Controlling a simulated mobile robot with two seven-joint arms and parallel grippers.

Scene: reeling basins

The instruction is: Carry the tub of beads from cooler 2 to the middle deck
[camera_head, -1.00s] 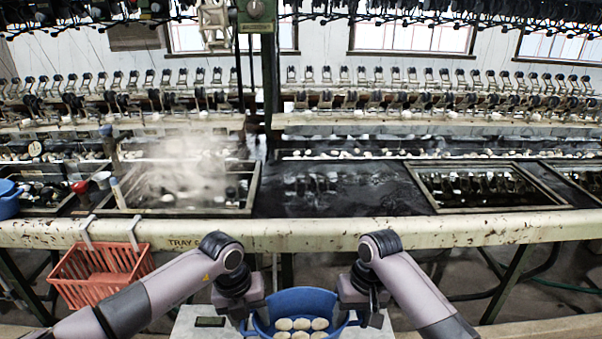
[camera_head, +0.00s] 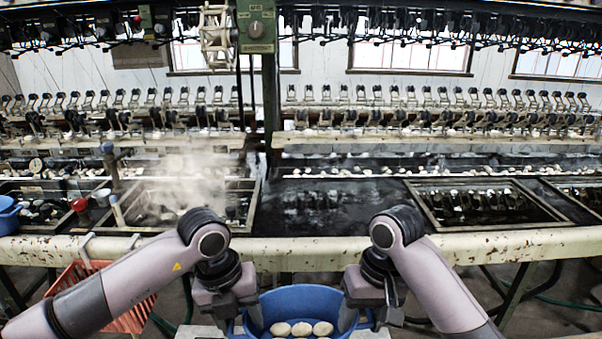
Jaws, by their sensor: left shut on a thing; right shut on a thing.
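A blue tub (camera_head: 300,303) is at the bottom centre, cut off by the picture's lower edge. Several pale oval pieces (camera_head: 301,329) lie in it; they look more like cocoons than beads. My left gripper (camera_head: 243,318) is shut on the tub's left side and my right gripper (camera_head: 353,316) on its right side. The tub looks level. Part of a pale surface shows low beside and below it; its underside is out of view. No label names cooler 2 or the middle deck.
A worn cream rail (camera_head: 330,252) runs across in front of the dark water basins. A steaming basin is at left, a framed one (camera_head: 485,206) at right. A red basket (camera_head: 78,275) hangs from the rail, partly behind my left arm. A blue bowl (camera_head: 8,215) stands far left.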

